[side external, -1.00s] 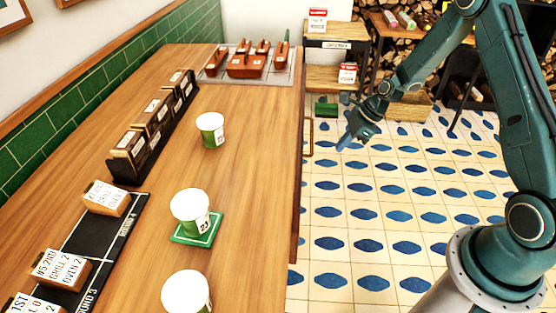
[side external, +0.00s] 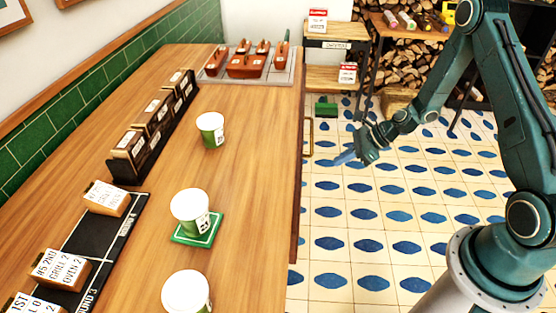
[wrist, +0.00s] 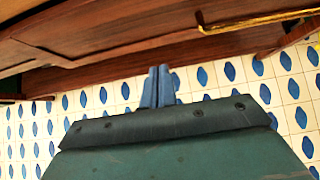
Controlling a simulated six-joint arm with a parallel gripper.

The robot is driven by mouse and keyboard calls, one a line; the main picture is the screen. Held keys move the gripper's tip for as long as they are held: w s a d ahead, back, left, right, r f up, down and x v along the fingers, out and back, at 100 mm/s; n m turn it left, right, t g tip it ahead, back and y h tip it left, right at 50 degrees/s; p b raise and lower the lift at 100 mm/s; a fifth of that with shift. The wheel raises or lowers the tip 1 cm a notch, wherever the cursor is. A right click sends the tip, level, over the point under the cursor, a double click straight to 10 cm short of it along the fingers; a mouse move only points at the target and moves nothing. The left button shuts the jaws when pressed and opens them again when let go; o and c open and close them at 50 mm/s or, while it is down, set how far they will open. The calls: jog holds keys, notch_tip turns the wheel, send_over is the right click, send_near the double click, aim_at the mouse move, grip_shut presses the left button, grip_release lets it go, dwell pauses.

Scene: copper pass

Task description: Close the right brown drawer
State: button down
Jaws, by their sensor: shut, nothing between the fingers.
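My gripper (side external: 346,157) is shut and empty, over the tiled floor to the right of the counter in the side view. In the wrist view its blue fingers (wrist: 158,72) are together, close to brown wooden woodwork (wrist: 110,78). A brass bar handle (wrist: 262,21) crosses the upper right of that view, beside a brown panel (wrist: 150,30). The drawer fronts are mostly hidden there; I cannot tell which drawer is the right one, nor whether my fingertips touch the wood.
The wooden counter (side external: 245,190) carries white-and-green cups (side external: 190,212), a black rack (side external: 150,130) and a tray (side external: 285,75) of brown pieces. A shelf unit (side external: 335,75) stands behind. Tiled floor (side external: 400,210) is open between the counter and my base.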

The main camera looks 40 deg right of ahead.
jog(key=w+a+f, duration=0.5)
jog(key=w+a, duration=0.1)
jog(key=shift+w+a, duration=0.25)
jog(key=shift+f, duration=0.1)
dwell(0.4)
jog(key=shift+w+a, duration=1.55)
jog(key=shift+a, duration=0.05)
